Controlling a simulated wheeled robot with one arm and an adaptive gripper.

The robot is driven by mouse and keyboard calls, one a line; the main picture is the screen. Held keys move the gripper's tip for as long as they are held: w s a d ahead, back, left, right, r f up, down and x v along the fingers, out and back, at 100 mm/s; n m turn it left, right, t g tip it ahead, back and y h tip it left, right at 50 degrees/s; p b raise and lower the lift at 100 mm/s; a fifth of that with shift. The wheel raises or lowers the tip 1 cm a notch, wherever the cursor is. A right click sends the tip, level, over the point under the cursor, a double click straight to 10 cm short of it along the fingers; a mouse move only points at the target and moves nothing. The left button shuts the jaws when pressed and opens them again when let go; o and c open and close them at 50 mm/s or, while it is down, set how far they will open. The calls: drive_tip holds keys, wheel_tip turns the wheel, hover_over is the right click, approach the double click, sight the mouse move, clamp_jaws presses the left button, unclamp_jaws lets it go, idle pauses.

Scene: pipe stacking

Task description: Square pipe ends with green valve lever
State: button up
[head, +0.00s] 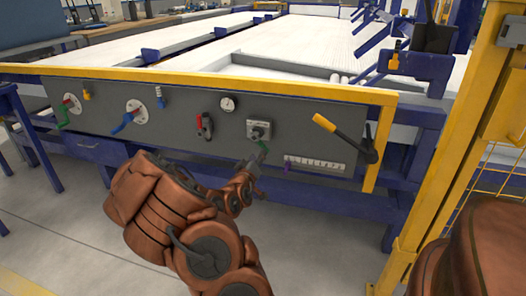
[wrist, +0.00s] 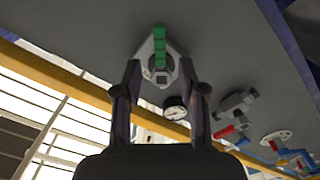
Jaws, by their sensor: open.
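The green valve lever (head: 262,147) is at the middle of the grey control panel, hanging down from a square-plated valve (head: 258,130). In the wrist view the green lever (wrist: 159,45) points toward the top of the picture from the valve's light grey plate. My gripper (wrist: 160,68) is open, with one finger on each side of the valve and the lever's lower part between the fingertips in the picture. I cannot tell whether they touch it. In the head view my gripper (head: 257,162) is just below the lever, its fingers small and partly hidden.
A second green lever (head: 64,122) sits at the panel's far left. A blue lever (head: 124,122), a red lever (head: 200,121) and a gauge (head: 228,103) lie left of the valve. A yellow-handled lever (head: 338,132) juts out at right. A yellow rail (head: 200,80) tops the panel.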

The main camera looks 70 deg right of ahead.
sight(260, 143)
drive_tip(key=shift+w+d+b, duration=0.2)
drive_tip(key=shift+d+b, duration=0.35)
drive_tip(key=shift+d, duration=1.25)
drive_tip(key=shift+w+d+b, duration=0.2)
drive_tip(key=shift+d+b, duration=0.3)
drive_tip(key=shift+d, duration=1.3)
clamp_jaws()
